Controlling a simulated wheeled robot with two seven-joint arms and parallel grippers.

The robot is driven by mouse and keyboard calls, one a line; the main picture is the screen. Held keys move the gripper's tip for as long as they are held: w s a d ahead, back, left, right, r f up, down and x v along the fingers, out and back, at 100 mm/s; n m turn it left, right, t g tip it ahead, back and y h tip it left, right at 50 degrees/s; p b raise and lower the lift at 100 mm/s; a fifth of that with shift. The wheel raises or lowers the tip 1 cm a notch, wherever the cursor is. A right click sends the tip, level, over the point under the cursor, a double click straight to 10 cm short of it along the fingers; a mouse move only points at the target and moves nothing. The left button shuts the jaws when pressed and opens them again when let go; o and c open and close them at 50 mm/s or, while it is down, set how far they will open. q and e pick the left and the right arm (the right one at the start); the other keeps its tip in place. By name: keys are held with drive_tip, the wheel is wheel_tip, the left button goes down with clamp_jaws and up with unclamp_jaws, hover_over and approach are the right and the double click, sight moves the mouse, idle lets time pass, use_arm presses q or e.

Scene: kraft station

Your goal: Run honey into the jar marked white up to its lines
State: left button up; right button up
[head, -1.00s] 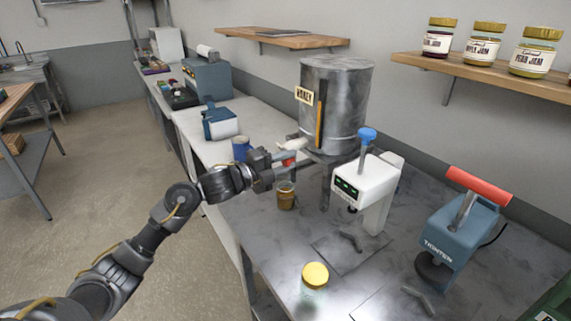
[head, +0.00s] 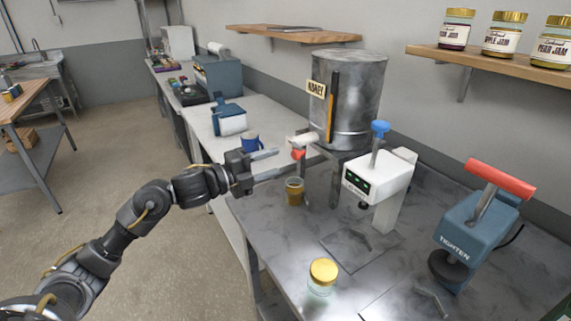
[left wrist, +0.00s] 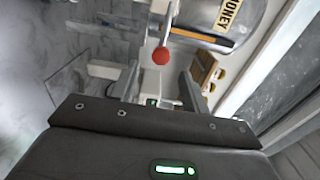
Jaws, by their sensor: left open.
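The steel honey tank (head: 345,105) stands on a frame, with a pale tap (head: 303,138) and a red knob (head: 298,154) at its lower left. An open jar (head: 294,191) with amber contents stands on the table below the tap. Its marking and lines are too small to read. My left gripper (head: 278,163) is open and empty, just left of the tap and apart from it. In the left wrist view the red knob (left wrist: 162,56) shows beyond the open fingers. My right gripper is not in view.
A gold-lidded glass jar (head: 322,275) stands at the table's front. A white machine with a blue-topped lever (head: 375,185) and a blue tightening press (head: 470,235) stand to the right. A blue mug (head: 250,142) is behind the gripper. Jam jars (head: 501,38) line the shelf.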

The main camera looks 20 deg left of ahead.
use_arm(q)
drive_tip(key=shift+b+v, duration=0.3)
drive_tip(key=shift+v, duration=1.15)
